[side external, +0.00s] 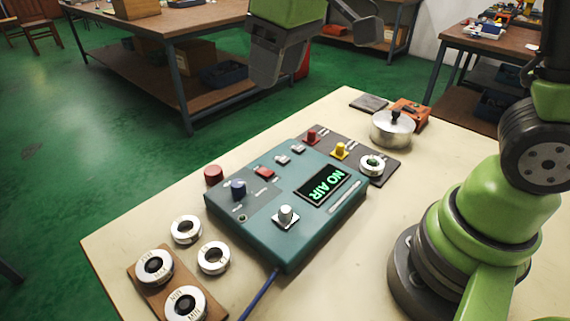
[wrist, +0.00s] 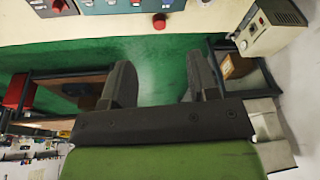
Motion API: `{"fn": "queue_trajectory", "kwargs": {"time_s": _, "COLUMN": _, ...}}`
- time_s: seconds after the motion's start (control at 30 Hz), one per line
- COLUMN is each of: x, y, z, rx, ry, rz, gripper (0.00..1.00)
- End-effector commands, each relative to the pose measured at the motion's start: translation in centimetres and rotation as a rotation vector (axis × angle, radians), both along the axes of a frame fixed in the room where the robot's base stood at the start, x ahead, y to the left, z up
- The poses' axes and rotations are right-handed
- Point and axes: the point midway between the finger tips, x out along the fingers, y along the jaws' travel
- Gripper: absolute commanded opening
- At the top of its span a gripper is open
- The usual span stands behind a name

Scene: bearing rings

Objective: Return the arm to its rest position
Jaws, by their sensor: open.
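My gripper (side external: 265,62) hangs above and behind the far edge of the table in the side external view, at the top of the picture, clear of everything on the table. In the wrist view its two fingers (wrist: 155,85) stand wide apart with nothing between them, only green floor behind. The table (side external: 120,235) carries a teal control box (side external: 285,245) with a lit "NO AIR" display.
A metal pot with a lid (side external: 392,130) stands at the table's back right, next to an orange-brown block (side external: 411,112) and a dark flat pad (side external: 369,102). A red knob (side external: 214,175) sits behind the box. Workbenches (side external: 165,85) stand beyond green floor.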

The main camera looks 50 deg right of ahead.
Motion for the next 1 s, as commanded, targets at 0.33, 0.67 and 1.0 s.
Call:
{"fn": "queue_trajectory", "kwargs": {"time_s": 0.33, "x": -10.8, "y": -3.2, "z": 4.9, "rx": 0.205, "ry": -0.211, "rz": -0.363, "gripper": 0.55}}
{"fn": "queue_trajectory", "kwargs": {"time_s": 0.67, "x": -15.3, "y": -3.7, "z": 4.2, "rx": 0.312, "ry": -0.301, "rz": -0.519, "gripper": 0.55}}
{"fn": "queue_trajectory", "kwargs": {"time_s": 1.0, "x": -15.4, "y": -3.8, "z": 4.1, "rx": 0.314, "ry": -0.302, "rz": -0.523, "gripper": 0.55}}
